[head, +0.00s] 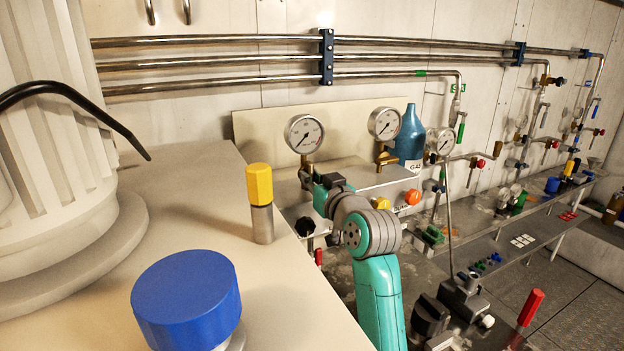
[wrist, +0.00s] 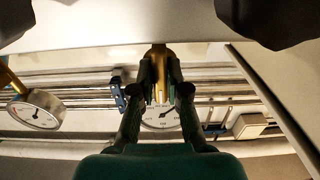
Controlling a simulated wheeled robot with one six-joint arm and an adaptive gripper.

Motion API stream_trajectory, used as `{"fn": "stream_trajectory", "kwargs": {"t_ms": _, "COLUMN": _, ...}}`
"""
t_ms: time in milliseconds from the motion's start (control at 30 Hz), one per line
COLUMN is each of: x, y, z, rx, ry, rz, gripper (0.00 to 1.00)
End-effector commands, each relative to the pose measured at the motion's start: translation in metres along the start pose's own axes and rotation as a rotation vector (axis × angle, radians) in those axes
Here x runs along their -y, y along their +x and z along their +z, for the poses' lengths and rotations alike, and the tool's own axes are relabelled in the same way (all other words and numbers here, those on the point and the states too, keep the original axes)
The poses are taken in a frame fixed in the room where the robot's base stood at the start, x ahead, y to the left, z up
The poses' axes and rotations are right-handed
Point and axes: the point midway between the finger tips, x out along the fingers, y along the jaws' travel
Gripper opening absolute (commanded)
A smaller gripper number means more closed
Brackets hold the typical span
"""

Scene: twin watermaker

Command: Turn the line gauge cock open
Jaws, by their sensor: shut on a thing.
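My teal arm reaches to the left round gauge (head: 303,134) on the panel box. My gripper (head: 312,182) is at the brass cock (head: 307,163) below that gauge. In the wrist view, my gripper (wrist: 160,65) has its two dark fingers closed around a brass piece (wrist: 159,50), which I take to be this gauge cock. The gauge dial (wrist: 162,118) shows between the fingers. The cock's handle is hidden by the fingers, so its angle cannot be told.
A second gauge (head: 384,123) on a brass fitting stands to the right, with yellow and orange knobs (head: 412,197) near it. A blue bottle (head: 409,140) stands behind. A yellow-capped post (head: 259,184) and large blue cap (head: 188,300) are on the counter at left.

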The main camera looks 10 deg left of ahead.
Motion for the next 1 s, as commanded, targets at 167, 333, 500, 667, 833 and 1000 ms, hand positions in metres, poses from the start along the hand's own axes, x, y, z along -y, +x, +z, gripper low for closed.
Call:
{"fn": "stream_trajectory", "kwargs": {"t_ms": 167, "x": 0.0, "y": 0.0, "z": 0.002, "rx": 0.005, "ry": 0.013, "rz": 0.0, "gripper": 0.0}}
{"fn": "stream_trajectory", "kwargs": {"t_ms": 333, "x": 0.0, "y": 0.0, "z": 0.002, "rx": 0.005, "ry": 0.013, "rz": 0.0, "gripper": 0.0}}
{"fn": "stream_trajectory", "kwargs": {"t_ms": 500, "x": 0.0, "y": 0.0, "z": 0.002, "rx": 0.005, "ry": 0.013, "rz": 0.0, "gripper": 0.27}}
{"fn": "stream_trajectory", "kwargs": {"t_ms": 667, "x": 0.0, "y": 0.0, "z": 0.002, "rx": 0.003, "ry": 0.012, "rz": 0.0, "gripper": 0.4}}
{"fn": "stream_trajectory", "kwargs": {"t_ms": 833, "x": 0.0, "y": 0.0, "z": 0.001, "rx": 0.002, "ry": 0.011, "rz": 0.0, "gripper": 0.4}}
{"fn": "stream_trajectory", "kwargs": {"t_ms": 1000, "x": -0.001, "y": -0.011, "z": 0.001, "rx": 0.0, "ry": 0.011, "rz": 0.001, "gripper": 0.4}}
